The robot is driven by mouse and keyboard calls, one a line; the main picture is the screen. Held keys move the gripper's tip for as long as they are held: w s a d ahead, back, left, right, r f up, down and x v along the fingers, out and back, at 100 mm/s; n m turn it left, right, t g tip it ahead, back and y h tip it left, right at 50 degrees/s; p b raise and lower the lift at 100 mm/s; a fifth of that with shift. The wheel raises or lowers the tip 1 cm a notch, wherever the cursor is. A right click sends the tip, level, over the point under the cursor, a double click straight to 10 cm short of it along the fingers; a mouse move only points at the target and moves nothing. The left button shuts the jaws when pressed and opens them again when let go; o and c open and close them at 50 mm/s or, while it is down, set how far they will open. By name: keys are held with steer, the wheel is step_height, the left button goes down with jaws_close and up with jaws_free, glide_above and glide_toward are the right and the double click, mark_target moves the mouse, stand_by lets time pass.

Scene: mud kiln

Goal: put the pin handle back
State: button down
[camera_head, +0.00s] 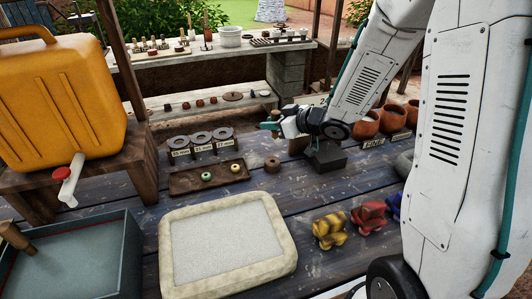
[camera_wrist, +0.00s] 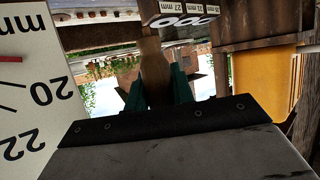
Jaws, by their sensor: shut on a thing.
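My gripper (camera_head: 272,124) is over the far middle of the blue plank table, beside a dark stand (camera_head: 325,158). In the wrist view my gripper (camera_wrist: 158,90) has its dark green fingers shut on a brown wooden piece, which looks like the pin handle (camera_wrist: 152,62). The handle's far end and any pin on it cannot be made out. A white scale plate (camera_wrist: 35,90) with mm figures and a red pointer is close at the left of the wrist view. In the head view my arm hides most of that plate.
A rack of three grey rings (camera_head: 200,140) with mm labels stands left of my gripper. In front are a wooden tray (camera_head: 190,183) with two small rings, a round brown piece (camera_head: 272,164), a pale basin (camera_head: 228,280) and toy-like coloured pieces (camera_head: 329,230). Pots (camera_head: 366,124) stand right.

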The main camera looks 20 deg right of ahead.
mark_target(277, 137)
steer(key=f, duration=0.5)
steer(key=shift+a+f, duration=0.1)
steer(key=shift+a, duration=0.25)
steer(key=shift+f, duration=2.05)
steer(key=shift+f, duration=0.15)
steer(key=c, duration=1.2)
jaws_free()
